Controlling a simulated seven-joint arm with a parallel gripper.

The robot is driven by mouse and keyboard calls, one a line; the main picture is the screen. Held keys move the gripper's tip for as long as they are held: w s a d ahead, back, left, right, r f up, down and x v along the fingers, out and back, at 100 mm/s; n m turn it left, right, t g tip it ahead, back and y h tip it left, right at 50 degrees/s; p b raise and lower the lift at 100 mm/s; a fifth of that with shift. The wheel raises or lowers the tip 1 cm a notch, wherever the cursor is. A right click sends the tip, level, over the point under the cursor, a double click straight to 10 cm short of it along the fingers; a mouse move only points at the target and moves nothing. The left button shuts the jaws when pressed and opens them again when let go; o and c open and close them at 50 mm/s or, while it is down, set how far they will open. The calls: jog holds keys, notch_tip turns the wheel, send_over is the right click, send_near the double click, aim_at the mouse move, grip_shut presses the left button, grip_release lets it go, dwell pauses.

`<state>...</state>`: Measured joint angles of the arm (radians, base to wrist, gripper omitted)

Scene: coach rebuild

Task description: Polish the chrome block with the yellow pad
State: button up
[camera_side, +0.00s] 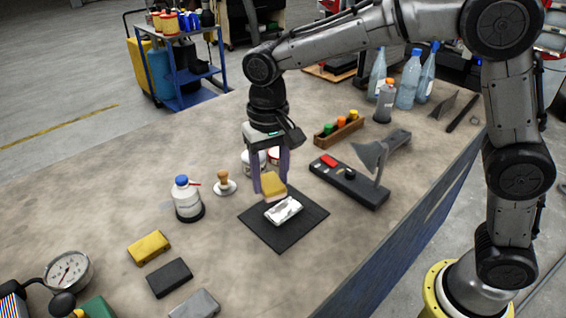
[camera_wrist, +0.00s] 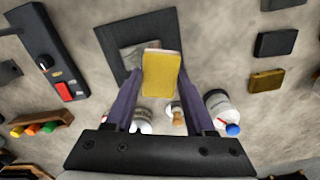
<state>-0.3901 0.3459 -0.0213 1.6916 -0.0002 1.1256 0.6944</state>
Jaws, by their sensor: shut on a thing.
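My gripper (camera_side: 269,180) is shut on the yellow pad (camera_side: 272,185), which has a paler underside. In the wrist view the pad (camera_wrist: 161,76) sits between the two purple fingers of my gripper (camera_wrist: 154,88). The chrome block (camera_side: 284,211) lies on a black mat (camera_side: 266,233), just in front of the pad in the side view. In the wrist view the pad hides part of the chrome block (camera_wrist: 130,60). I cannot tell whether pad and block touch.
A white bottle with a blue cap (camera_side: 187,198) and a wooden-handled tool (camera_side: 224,183) stand left of the mat. A black switch panel (camera_side: 350,184) and a wooden tray (camera_side: 339,130) are to the right. Another yellow block (camera_side: 149,248) lies at front left.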

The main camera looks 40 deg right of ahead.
aim_at(272, 217)
jog(key=shift+f, duration=3.9)
jog(key=shift+d, duration=0.25)
jog(key=shift+c, duration=0.6)
jog(key=shift+d+f, duration=0.15)
jog(key=shift+d, duration=3.35)
jog(key=shift+a, duration=3.9)
jog(key=shift+d+r, duration=0.1)
jog(key=shift+r, duration=4)
